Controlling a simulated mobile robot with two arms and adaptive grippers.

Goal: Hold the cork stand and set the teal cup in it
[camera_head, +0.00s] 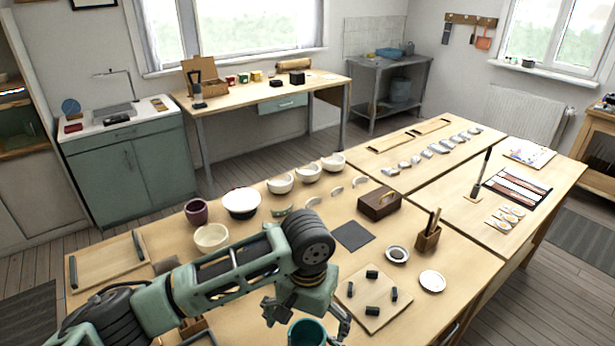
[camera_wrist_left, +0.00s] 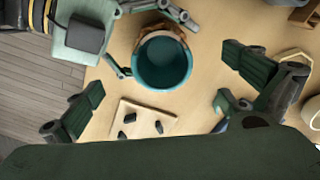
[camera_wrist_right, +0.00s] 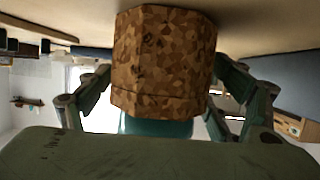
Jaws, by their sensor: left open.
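The teal cup (camera_wrist_left: 163,64) sits upright in the cork stand (camera_wrist_left: 176,31), its open mouth facing up in the left wrist view. In the right wrist view the cork stand (camera_wrist_right: 163,60) fills the middle, with the teal cup (camera_wrist_right: 155,127) sticking out of it on the lower side of the picture. My right gripper (camera_wrist_right: 163,82) has a finger on each side of the cork and is shut on it. My left gripper (camera_wrist_left: 162,92) is open, its fingers wide apart and clear of the cup. In the head view the cup (camera_head: 307,333) shows at the bottom edge below my left gripper (camera_head: 306,318).
A wooden board (camera_head: 374,303) with several dark blocks lies just right of the cup. A white dish (camera_head: 432,281), a brush holder (camera_head: 428,238) and a dark mat (camera_head: 353,236) are beyond. White bowls (camera_head: 241,203) stand at the back left.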

